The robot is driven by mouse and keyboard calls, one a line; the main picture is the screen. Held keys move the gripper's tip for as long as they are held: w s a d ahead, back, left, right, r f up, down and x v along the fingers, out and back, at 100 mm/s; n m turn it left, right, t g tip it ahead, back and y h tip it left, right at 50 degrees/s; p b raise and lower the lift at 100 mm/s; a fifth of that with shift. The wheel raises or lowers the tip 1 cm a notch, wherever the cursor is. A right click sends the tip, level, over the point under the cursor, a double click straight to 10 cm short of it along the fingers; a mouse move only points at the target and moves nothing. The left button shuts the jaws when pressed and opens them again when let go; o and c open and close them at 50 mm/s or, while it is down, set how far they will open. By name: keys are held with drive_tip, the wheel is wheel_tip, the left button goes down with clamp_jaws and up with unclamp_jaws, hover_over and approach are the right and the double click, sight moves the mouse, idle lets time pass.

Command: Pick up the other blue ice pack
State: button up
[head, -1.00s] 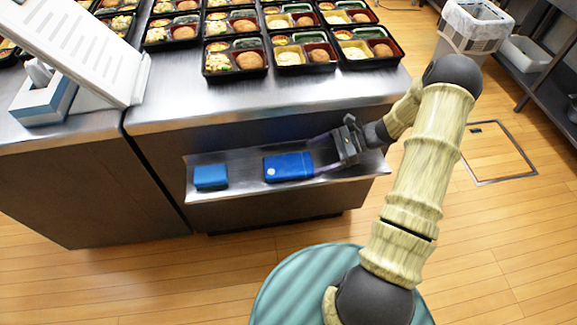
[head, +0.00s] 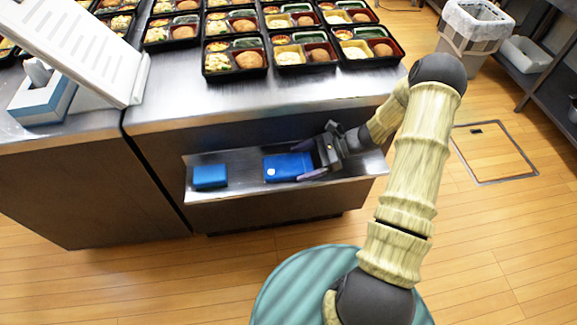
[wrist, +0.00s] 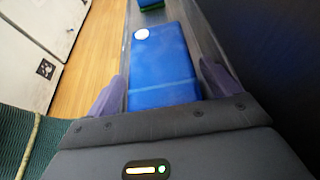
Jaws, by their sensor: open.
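A flat blue ice pack (head: 284,167) with a white round spot lies on the metal shelf (head: 240,187) on the counter's front. It also shows in the wrist view (wrist: 160,65), reaching in between my finger tips. My gripper (head: 310,162) is open at the pack's right end, with one finger on each side of it. In the wrist view the fingers (wrist: 163,92) stand apart from the pack's sides. A smaller blue block (head: 210,177) sits at the left of the shelf. It shows at the top of the wrist view with a green lower part (wrist: 152,5).
Several filled bento trays (head: 235,57) stand on the steel counter (head: 180,105) above the shelf. A white panel (head: 85,45) and a tissue box (head: 42,95) are at the left. A bin (head: 472,30) stands at the back right. The shelf between the two blue things is clear.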

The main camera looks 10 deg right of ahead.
drive_tip(key=shift+c, duration=0.5)
drive_tip(key=c, duration=0.8)
drive_tip(key=shift+c, duration=0.2)
drive_tip(key=shift+r, duration=0.15)
wheel_tip(320, 180, up, 28)
drive_tip(key=p, duration=0.4)
drive_tip(key=shift+p, duration=0.4)
